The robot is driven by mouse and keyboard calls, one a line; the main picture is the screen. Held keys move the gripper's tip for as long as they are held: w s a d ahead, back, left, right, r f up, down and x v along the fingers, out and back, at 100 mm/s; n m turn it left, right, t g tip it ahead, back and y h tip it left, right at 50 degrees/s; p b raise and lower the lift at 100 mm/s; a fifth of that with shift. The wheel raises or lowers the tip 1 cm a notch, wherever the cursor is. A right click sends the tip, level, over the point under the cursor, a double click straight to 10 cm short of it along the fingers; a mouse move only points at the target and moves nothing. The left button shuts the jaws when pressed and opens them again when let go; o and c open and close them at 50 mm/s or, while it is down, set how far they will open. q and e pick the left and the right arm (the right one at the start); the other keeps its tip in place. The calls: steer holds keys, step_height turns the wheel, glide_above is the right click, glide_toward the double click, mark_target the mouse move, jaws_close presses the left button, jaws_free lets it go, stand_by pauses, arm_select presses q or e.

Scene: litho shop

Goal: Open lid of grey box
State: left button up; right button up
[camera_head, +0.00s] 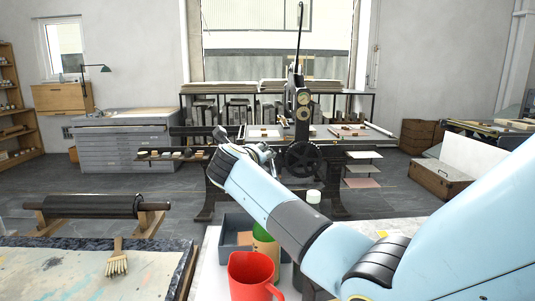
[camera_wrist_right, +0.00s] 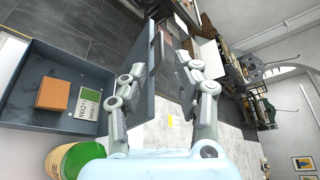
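The grey box (camera_head: 226,225) stands on the white table, partly hidden behind the red jug and my right arm. In the right wrist view the grey box (camera_wrist_right: 42,120) is open on the left, with an orange-brown block (camera_wrist_right: 53,94) and a green-and-white wax packet (camera_wrist_right: 87,109) inside. A dark grey panel (camera_wrist_right: 157,47), apparently its lid, stands raised at the box's right side. My right gripper (camera_wrist_right: 166,70) has its fingers apart, one beside the panel; contact is unclear. In the head view my right gripper (camera_head: 242,145) shows small beyond the forearm. My left gripper is out of view.
A red jug (camera_head: 251,277) and a green-topped can (camera_head: 265,243) stand close to the box; the can (camera_wrist_right: 75,160) is also in the wrist view. A brush (camera_head: 117,260) lies on the left worktable. A press (camera_head: 303,150) stands behind.

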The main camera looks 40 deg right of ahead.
steer(key=x, duration=0.7)
steer(key=shift+d, duration=0.4)
jaws_close()
